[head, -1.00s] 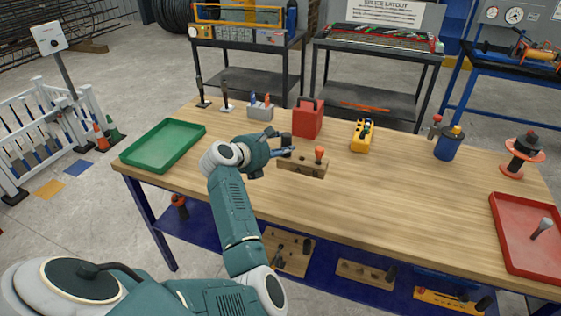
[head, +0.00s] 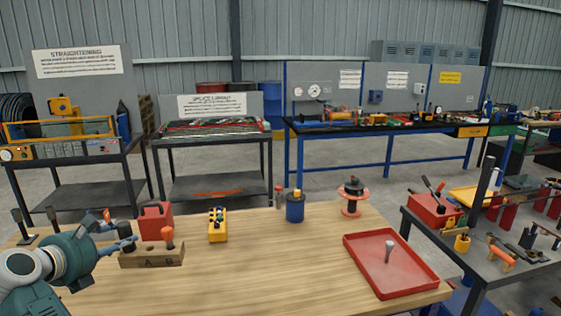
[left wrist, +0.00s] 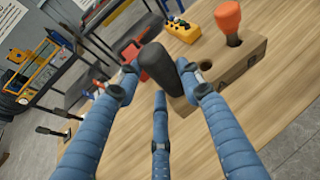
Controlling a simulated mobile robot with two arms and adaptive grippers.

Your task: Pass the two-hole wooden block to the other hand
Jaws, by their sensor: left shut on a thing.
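The two-hole wooden block (head: 152,257) is at the left of the workbench, marked A and B on its front. An orange-handled peg (head: 168,237) stands in the hole by B. The other hole is empty, seen in the left wrist view. A black upright grip (left wrist: 161,68) rises from the block's end. My left gripper (head: 122,243) is shut around this grip, with fingers on both sides (left wrist: 158,72). I cannot tell whether the block touches the bench. My right gripper is not in view.
A red box (head: 155,222) and a yellow box (head: 217,226) stand behind the block. A blue can (head: 295,208), an orange-flanged spool (head: 352,196) and a red tray (head: 360,262) holding a grey peg are farther right. The bench middle (head: 260,270) is clear.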

